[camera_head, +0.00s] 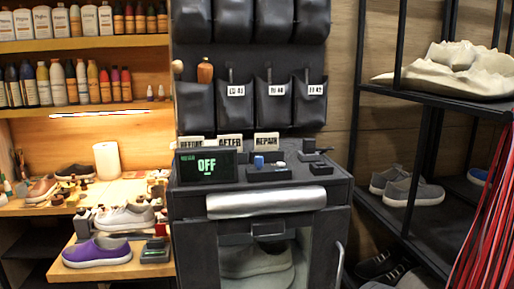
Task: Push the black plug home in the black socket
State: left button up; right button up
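Several small black parts sit on top of the dark cabinet (190,186), beside a display (206,163) that reads OFF in green. One is a low black block (268,175) with a blue piece (259,162) standing at its back. Another black block (321,168) lies to the right, near the front edge. A third black part (309,146) stands at the back right. I cannot tell at this size which is the plug and which the socket, or whether they are joined. Neither of my grippers is in view.
Signs (230,143) and hanging dark pouches (235,105) stand behind the cabinet top. A purple shoe (97,252) and bottles are at left. A black rack (450,104) with shoes and red cords (490,220) is at right.

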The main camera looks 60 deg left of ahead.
aim_at(309, 143)
jog(key=u, duration=1.9)
